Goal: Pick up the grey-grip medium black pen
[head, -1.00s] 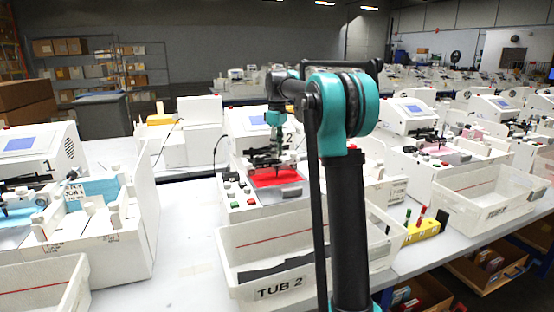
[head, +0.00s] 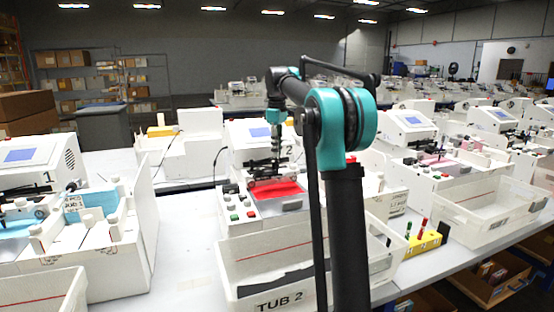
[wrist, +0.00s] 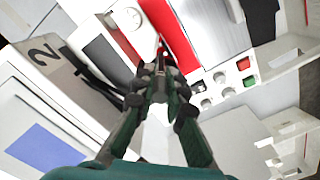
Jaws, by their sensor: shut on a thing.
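My gripper (head: 276,158) points down over the red work area (head: 276,190) of plotter 2. In the wrist view my gripper (wrist: 160,70) has its fingers close together on a small dark and grey object, which I take to be the black pen (wrist: 160,53), seen end-on. Its grip colour and tip size cannot be read. The fingers hide most of it, and I cannot tell whether it is clear of the plotter's dark carriage (head: 265,182) just below.
Tub 2 (head: 245,252) stands in front. A yellow holder with several pens (head: 424,241) is at the right. Plotter 1 (head: 30,165) stands at the left.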

